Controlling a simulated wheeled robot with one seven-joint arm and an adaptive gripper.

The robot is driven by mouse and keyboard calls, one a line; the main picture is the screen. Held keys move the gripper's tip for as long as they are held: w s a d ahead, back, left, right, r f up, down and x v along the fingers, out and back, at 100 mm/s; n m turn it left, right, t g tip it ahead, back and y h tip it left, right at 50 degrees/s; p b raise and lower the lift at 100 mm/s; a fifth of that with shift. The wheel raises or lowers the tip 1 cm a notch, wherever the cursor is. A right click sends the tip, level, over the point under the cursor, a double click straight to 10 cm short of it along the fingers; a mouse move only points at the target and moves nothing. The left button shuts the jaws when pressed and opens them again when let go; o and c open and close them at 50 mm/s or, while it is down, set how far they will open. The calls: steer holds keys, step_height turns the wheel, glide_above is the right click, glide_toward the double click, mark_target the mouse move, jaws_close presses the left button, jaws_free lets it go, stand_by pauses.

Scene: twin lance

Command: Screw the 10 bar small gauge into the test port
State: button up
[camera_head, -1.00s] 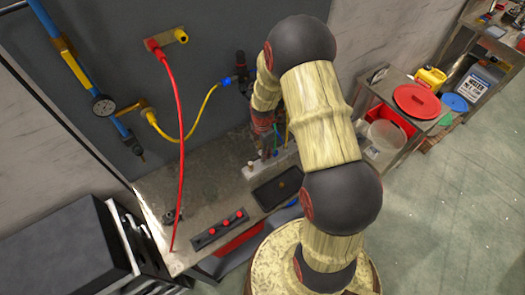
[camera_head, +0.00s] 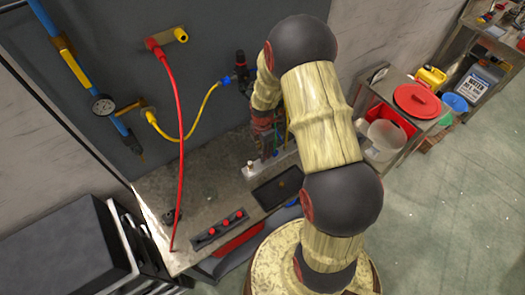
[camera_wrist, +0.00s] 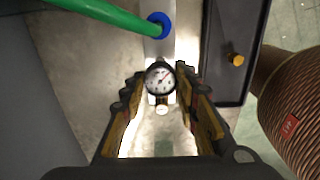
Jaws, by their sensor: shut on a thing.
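The small gauge (camera_wrist: 160,78), with a white dial and a dark rim, sits between the fingers of my gripper (camera_wrist: 160,84) in the wrist view. My gripper is shut on it. The dial's print is too small to read. A pale round fitting (camera_wrist: 162,109) shows just below the dial; I cannot tell whether it is the test port or part of the gauge. In the head view, my gripper (camera_head: 262,140) is beside the grey metal block (camera_head: 256,170) on the bench, and my arm hides the gauge.
A green hose (camera_wrist: 110,17) ends in a blue collar (camera_wrist: 159,24) close above the gauge. A dark tray (camera_wrist: 230,50) lies to its right. In the head view, a red hose (camera_head: 177,110) hangs over the bench, and a strip with red knobs (camera_head: 219,229) lies in front.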

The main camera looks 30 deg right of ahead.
steer(key=shift+f+b, duration=1)
steer(key=shift+f, duration=0.25)
stand_by(0.7)
steer(key=o, duration=1.2)
steer(key=shift+r, duration=0.1)
step_height(320, 180, up, 12)
steer(key=shift+f, duration=0.1)
